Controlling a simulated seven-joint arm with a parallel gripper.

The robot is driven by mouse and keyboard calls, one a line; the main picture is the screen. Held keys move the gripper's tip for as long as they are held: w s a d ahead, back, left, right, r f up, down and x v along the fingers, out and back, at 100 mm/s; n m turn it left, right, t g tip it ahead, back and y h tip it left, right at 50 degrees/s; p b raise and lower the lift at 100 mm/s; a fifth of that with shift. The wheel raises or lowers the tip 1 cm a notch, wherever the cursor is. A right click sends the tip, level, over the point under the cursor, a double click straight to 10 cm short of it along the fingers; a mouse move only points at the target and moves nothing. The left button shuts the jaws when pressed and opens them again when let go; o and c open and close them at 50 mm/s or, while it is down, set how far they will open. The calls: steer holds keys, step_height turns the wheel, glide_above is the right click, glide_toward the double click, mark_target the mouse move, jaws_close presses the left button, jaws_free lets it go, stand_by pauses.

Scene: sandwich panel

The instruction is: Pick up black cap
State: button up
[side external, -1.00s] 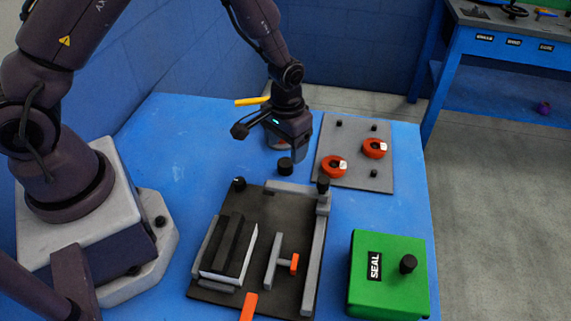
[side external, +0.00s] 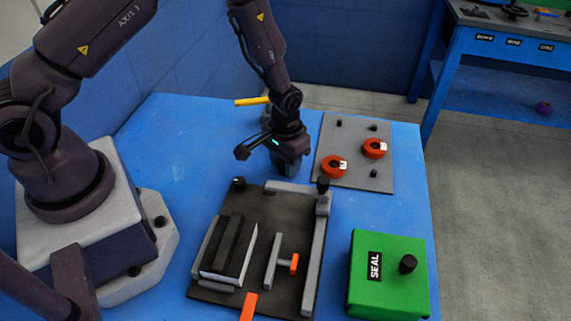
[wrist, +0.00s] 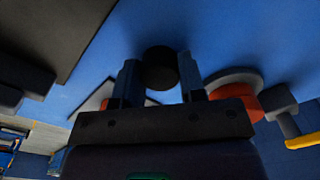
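A round black cap (wrist: 160,67) stands on the blue table, seen in the wrist view between the two fingers of my gripper (side external: 289,172). The fingers are apart, one on each side of the cap, with what look like narrow gaps. I cannot tell how far the fingertips reach down beside it. In the side view the gripper is low over the table, behind the dark fixture, and hides the cap.
A grey board (side external: 346,133) with two red rings and pegs is to the right. A green SEAL box (side external: 372,286) stands front right. Table left of the gripper is clear.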

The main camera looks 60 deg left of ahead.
steer(key=shift+r, duration=0.45)
step_height(320, 180, up, 3)
steer(key=shift+f, duration=0.15)
steer(key=s+r, duration=0.9)
steer(key=s, duration=0.5)
steer(key=w+a, duration=0.3)
steer(key=w, duration=0.3)
steer(key=w+a+r, duration=0.1)
steer(key=w+a, duration=0.2)
steer(key=w, duration=0.4)
steer(key=w+a, duration=0.3)
steer(key=w, duration=0.3)
steer(key=shift+w+a+r, duration=0.2)
steer(key=shift+r, duration=0.15)
steer(key=shift+s+d+f, duration=0.1)
steer(key=shift+s+f, duration=0.1)
steer(key=shift+f, duration=2.3)
